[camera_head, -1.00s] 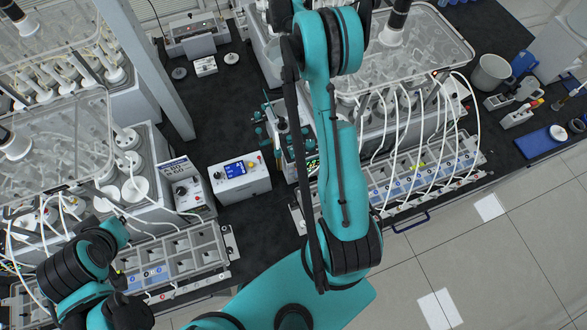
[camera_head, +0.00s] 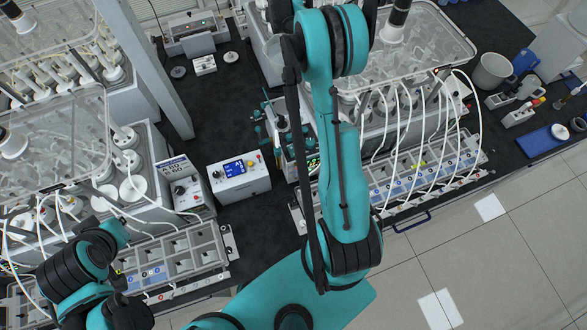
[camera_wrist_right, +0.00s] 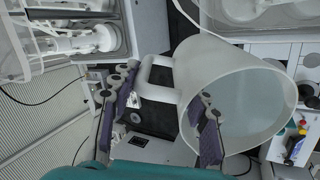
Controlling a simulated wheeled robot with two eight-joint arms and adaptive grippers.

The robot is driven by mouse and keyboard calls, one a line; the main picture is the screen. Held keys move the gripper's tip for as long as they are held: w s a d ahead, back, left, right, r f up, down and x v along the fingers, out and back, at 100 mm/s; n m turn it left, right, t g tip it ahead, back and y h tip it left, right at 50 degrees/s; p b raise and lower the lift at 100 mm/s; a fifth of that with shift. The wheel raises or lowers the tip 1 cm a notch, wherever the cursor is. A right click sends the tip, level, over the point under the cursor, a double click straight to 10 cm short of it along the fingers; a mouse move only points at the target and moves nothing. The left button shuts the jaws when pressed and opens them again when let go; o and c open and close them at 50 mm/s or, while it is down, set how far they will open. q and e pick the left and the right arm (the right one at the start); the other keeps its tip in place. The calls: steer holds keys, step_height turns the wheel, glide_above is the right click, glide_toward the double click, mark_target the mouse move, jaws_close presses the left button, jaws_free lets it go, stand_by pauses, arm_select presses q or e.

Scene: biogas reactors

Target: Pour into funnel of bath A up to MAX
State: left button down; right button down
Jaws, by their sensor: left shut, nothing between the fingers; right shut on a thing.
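My right gripper (camera_wrist_right: 162,115) is shut on a large translucent whitish cup (camera_wrist_right: 240,95) in the right wrist view. Water baths with clear lids stand at left (camera_head: 60,140) and upper right (camera_head: 435,50). I cannot tell which is A; no funnel or MAX mark is readable.
Grey racks (camera_head: 180,255) and white tubes line the front edge. A grey bucket (camera_head: 491,71) stands right.

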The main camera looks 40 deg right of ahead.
steer(key=shift+s+a+r+t+h+b, duration=0.25)
steer(key=shift+r+t+h+b, duration=0.45)
steer(key=shift+b, duration=1.1)
stand_by(2.0)
steer(key=shift+s+a+t+h+b, duration=0.3)
steer(key=shift+t+b, duration=0.2)
steer(key=shift+b, duration=0.65)
steer(key=shift+s+a+t+h+b, duration=0.2)
steer(key=shift+t+h+b, duration=0.25)
steer(key=shift+b, duration=0.65)
stand_by(1.9)
